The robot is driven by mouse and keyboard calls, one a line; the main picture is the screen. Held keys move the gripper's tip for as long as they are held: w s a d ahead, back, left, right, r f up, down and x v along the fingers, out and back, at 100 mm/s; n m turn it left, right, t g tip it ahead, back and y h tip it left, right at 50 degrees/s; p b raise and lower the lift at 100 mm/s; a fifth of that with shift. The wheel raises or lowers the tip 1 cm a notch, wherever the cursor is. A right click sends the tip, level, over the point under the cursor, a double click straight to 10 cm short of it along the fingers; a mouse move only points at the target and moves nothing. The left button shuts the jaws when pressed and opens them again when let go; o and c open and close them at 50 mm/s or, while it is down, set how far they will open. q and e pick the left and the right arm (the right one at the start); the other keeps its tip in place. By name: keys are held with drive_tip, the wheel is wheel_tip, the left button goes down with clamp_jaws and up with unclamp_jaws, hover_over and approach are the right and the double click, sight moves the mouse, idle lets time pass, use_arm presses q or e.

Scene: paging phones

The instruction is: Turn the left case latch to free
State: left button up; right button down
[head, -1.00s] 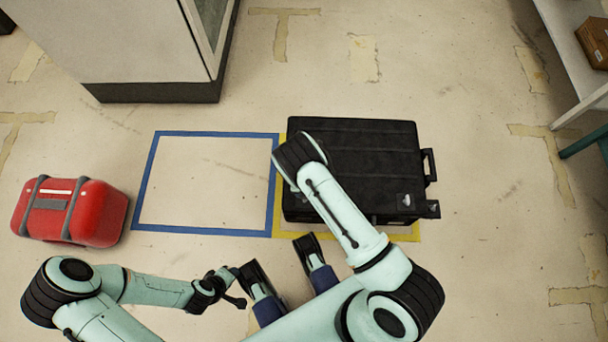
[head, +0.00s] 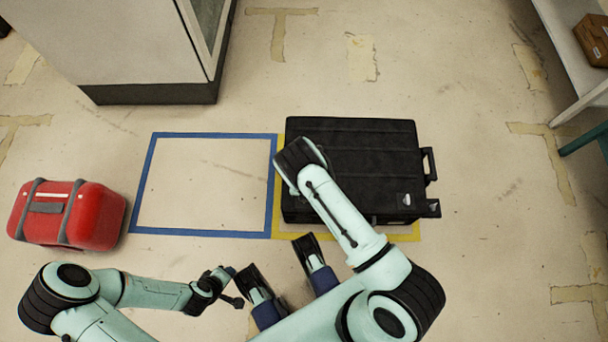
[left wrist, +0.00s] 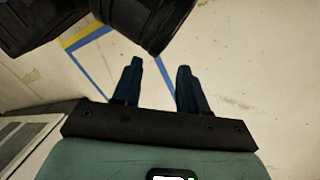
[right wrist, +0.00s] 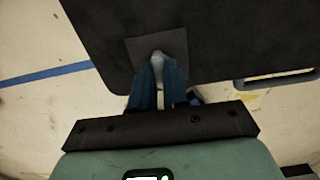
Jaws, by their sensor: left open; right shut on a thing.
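The black case (head: 365,150) lies flat on the floor. Its right latch (head: 406,199) shows near its front right corner. In the head view my right forearm covers the case's front left part, hiding the left latch and my right gripper. In the right wrist view my right gripper (right wrist: 160,85) is shut on the left latch's grey lever (right wrist: 157,62), which stands on a dark square plate on the case. I cannot tell how far the latch is turned. My left gripper (head: 237,286) is open and empty, low at the front; its fingers also show in the left wrist view (left wrist: 160,75).
A blue taped square (head: 205,232) on the floor left of the case is empty. Yellow tape (head: 400,238) borders the case. A red case (head: 90,215) lies at the far left. A cabinet (head: 120,40) stands at the back left, a shelf (head: 570,60) at the back right.

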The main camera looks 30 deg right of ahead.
drive_tip(key=m+b, duration=0.2)
drive_tip(key=m, duration=0.2)
drive_tip(key=m+b, duration=0.1)
drive_tip(key=m, duration=0.2)
drive_tip(key=m+b, duration=0.1)
drive_tip(key=m, duration=0.3)
drive_tip(key=shift+m, duration=0.3)
drive_tip(key=m, duration=0.3)
use_arm(q)
wheel_tip(320, 180, down, 7)
drive_tip(key=s+a+g, duration=0.1)
drive_tip(key=s+a, duration=0.1)
drive_tip(key=shift+a+r, duration=0.15)
drive_tip(key=shift+a, duration=0.05)
use_arm(e)
drive_tip(key=shift+m, duration=1.6)
drive_tip(key=c, duration=1.1)
unclamp_jaws()
